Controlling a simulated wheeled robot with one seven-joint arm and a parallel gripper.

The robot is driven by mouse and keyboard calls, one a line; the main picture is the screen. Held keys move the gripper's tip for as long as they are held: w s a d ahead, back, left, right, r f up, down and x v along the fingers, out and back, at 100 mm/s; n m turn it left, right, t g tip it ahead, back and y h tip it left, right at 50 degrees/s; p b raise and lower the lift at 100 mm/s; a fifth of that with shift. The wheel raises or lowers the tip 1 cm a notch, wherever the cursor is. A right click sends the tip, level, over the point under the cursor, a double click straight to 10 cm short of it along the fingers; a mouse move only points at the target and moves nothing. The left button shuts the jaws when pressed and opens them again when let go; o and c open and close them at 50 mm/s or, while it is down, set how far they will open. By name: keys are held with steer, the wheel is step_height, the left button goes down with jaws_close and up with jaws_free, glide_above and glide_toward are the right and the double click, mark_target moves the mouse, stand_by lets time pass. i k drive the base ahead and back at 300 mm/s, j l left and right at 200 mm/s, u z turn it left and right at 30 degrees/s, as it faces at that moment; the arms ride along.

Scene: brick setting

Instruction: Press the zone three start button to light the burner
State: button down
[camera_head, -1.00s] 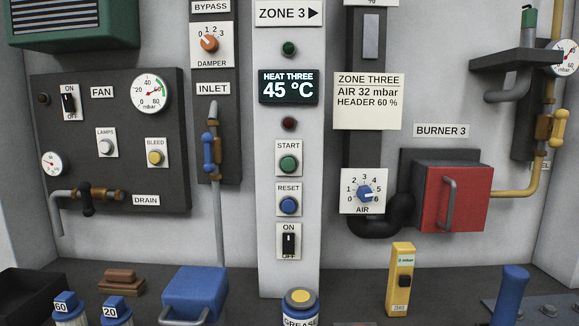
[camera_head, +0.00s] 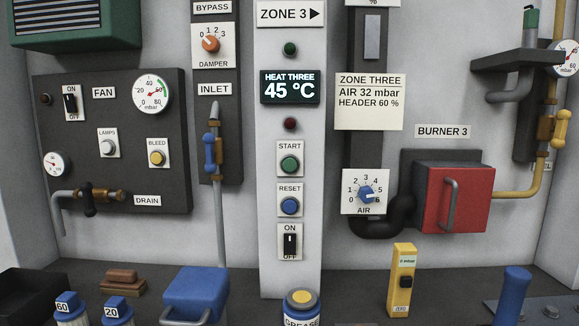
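The zone three start button (camera_head: 290,165) is a green round button on a white plate marked START, on the pale central column under the ZONE 3 sign (camera_head: 290,13). The display (camera_head: 290,87) reads HEAT THREE 45 °C. A green lamp (camera_head: 290,48) above it and a red lamp (camera_head: 290,124) below it both look dark. A blue RESET button (camera_head: 290,206) and a black ON/OFF switch (camera_head: 290,241) sit below START. The red BURNER 3 box (camera_head: 477,202) is at the right, its front closed. My gripper is not in view, and nothing covers the start button.
The AIR dial (camera_head: 366,193) is right of the column. Below on the ledge stand a GREASE tin (camera_head: 301,302), a yellow meter (camera_head: 403,258), a blue box (camera_head: 197,288) and blue weights (camera_head: 117,310). The space before the column's buttons looks clear.

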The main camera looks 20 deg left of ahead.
mark_target(290, 164)
steer(key=j+z, duration=0.1)
steer(key=j, duration=0.35)
steer(key=k+j, duration=0.1)
steer(key=j, duration=0.35)
steer(key=k+j+z, duration=0.15)
steer(key=j, duration=0.8)
steer(key=k+j+z, duration=0.15)
steer(key=j, duration=0.75)
steer(key=k+j+z, duration=0.15)
steer(key=j, duration=0.3)
